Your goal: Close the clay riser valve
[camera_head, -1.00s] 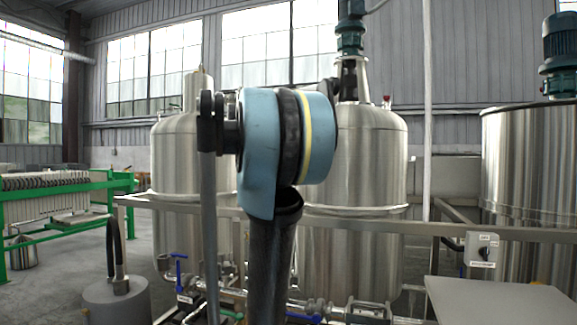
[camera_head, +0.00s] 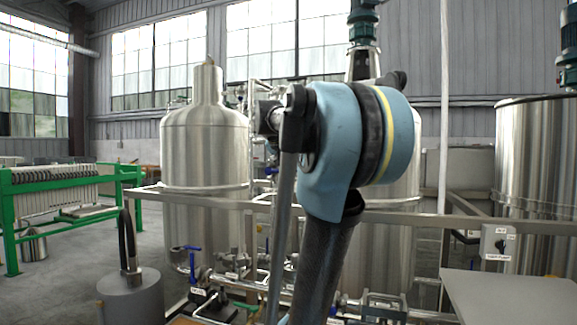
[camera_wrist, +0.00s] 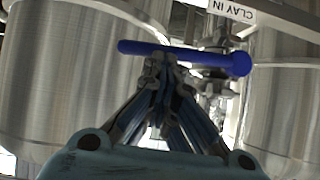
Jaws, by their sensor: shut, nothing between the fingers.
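In the wrist view, a blue valve handle (camera_wrist: 205,58) lies nearly level across the picture, with a rounded right end. A metal valve body and pipe fittings (camera_wrist: 215,88) are partly visible around it. My gripper (camera_wrist: 163,62) is shut and empty, its fingertips at the handle's near side left of its middle. I cannot tell whether they touch it. A white label (camera_wrist: 232,10) reading CLAY IN is above the handle. In the head view, a blue-handled valve (camera_head: 193,262) is low in front of the left tank; my arm hides part of the piping, and my gripper is not visible there.
Steel tanks (camera_head: 205,150) stand behind a metal frame rail (camera_head: 450,219). A control box (camera_head: 497,243) and grey flat surface (camera_head: 515,300) are at the right. A grey cylinder (camera_head: 130,297) stands at front left. A green-framed filter press (camera_head: 70,195) is farther left, with open floor between.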

